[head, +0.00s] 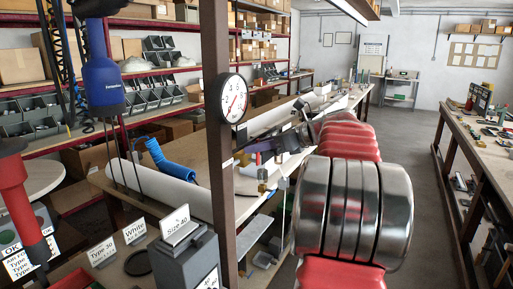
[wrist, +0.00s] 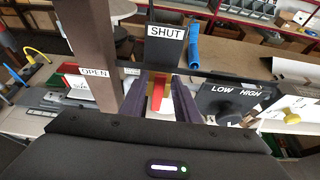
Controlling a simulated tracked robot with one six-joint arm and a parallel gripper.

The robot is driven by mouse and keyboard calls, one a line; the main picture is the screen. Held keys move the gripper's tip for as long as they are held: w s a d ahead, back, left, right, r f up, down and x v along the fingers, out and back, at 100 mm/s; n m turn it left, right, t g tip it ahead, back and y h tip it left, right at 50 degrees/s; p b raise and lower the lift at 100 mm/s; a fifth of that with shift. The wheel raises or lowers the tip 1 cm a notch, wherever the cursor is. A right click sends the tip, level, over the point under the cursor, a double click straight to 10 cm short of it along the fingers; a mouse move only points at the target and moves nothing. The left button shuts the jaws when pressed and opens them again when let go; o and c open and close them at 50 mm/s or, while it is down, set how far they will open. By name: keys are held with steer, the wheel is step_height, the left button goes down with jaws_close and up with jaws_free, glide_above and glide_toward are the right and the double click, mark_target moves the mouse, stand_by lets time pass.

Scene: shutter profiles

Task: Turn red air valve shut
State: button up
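The red air valve handle (wrist: 157,93) shows in the wrist view, below the SHUT sign (wrist: 165,32) and right of the OPEN sign (wrist: 95,72). It points up toward the SHUT sign. My gripper (wrist: 160,77) has its two dark purple fingers on either side of the handle, with a gap visible between them, so it looks open around it. Contact cannot be told. In the head view my gripper (head: 262,148) is beside the brown post, near brass valve fittings (head: 262,174); the handle is hard to make out there.
A round pressure gauge (head: 233,98) is on the brown post (head: 218,150). A dark box with a LOW/HIGH knob (wrist: 225,108) and a yellow knob (wrist: 292,117) stand right of my gripper. The aisle floor (head: 405,130) is clear.

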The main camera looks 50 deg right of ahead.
steer(key=shift+s+r, duration=0.1)
steer(key=v, duration=1.3)
steer(key=shift+s, duration=0.25)
steer(key=shift+d, duration=0.1)
steer(key=w+a+f+n+g, duration=0.2)
steer(key=a+f+n, duration=0.15)
steer(key=a, duration=0.55)
steer(key=w+a+f+n+g, duration=0.25)
steer(key=a+n, duration=0.25)
steer(key=a, duration=0.4)
steer(key=w+a+f+n+g, duration=0.1)
steer(key=a+f+n, duration=0.3)
steer(key=a, duration=0.6)
steer(key=s+a+f+n+g+h, duration=0.1)
steer(key=s+a+f+n, duration=0.5)
steer(key=n, duration=0.4)
steer(key=s+a+f+n+g+h, duration=0.1)
steer(key=s+a+f+n+h, duration=0.1)
steer(key=s+a+f+n, duration=0.4)
steer(key=a+f+n, duration=0.2)
steer(key=a+n, duration=0.3)
steer(key=shift+s+a, duration=0.3)
steer(key=shift+a, duration=0.05)
